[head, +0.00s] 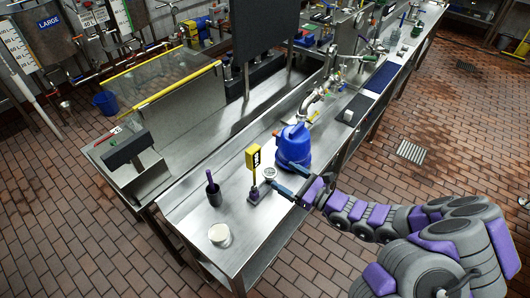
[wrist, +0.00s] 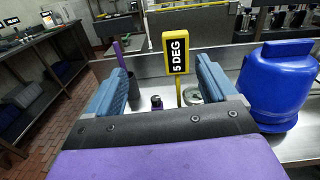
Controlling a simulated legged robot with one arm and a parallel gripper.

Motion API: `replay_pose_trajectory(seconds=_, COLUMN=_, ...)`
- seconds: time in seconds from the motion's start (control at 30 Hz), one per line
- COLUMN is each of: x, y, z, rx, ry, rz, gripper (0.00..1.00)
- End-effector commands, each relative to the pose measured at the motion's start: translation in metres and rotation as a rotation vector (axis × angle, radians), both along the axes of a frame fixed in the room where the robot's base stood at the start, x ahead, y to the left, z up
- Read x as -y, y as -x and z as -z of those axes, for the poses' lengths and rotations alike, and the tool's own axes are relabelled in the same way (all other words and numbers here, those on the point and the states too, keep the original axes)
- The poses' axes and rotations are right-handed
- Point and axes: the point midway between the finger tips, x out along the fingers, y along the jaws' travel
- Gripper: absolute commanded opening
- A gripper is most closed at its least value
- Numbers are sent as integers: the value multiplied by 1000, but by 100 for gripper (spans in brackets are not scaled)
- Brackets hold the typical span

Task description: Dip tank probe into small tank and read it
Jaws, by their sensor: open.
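A yellow device (head: 253,158) with a black and white display stands upright on the steel bench; in the wrist view its display (wrist: 178,54) reads "5 DEG". A purple stick (head: 210,177) stands in a dark cup (head: 214,197) to its left. Which of these is the tank probe I cannot tell for sure. A grey tank (head: 50,27) marked "LARGE" is at the far left; I cannot pick out a small tank. My gripper (head: 279,181) is open, with blue finger pads. In the wrist view the yellow device shows between the fingers (wrist: 160,88), apparently beyond them.
A blue jug (head: 294,147) stands close right of the yellow device and near my gripper. A white cup (head: 219,235) is at the bench's near end. A dark upright panel (head: 265,38) rises behind the bench. A blue bucket (head: 105,102) is on the floor.

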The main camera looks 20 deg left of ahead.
Motion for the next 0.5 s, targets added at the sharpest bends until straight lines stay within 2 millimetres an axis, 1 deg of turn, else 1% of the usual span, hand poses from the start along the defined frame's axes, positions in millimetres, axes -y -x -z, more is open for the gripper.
replay_pose_trajectory(seconds=0.03, x=5, y=-3, z=9, rx=-27, ry=-3, rz=24, gripper=85)
replay_pose_trajectory(seconds=0.1, x=8, y=-7, z=15, rx=-46, ry=-5, rz=45, gripper=85)
replay_pose_trajectory(seconds=0.17, x=7, y=-9, z=18, rx=-55, ry=-5, rz=52, gripper=85)
replay_pose_trajectory(seconds=0.27, x=-2, y=-13, z=20, rx=-56, ry=-2, rz=53, gripper=85)
replay_pose_trajectory(seconds=0.5, x=-35, y=-25, z=21, rx=-55, ry=1, rz=48, gripper=85)
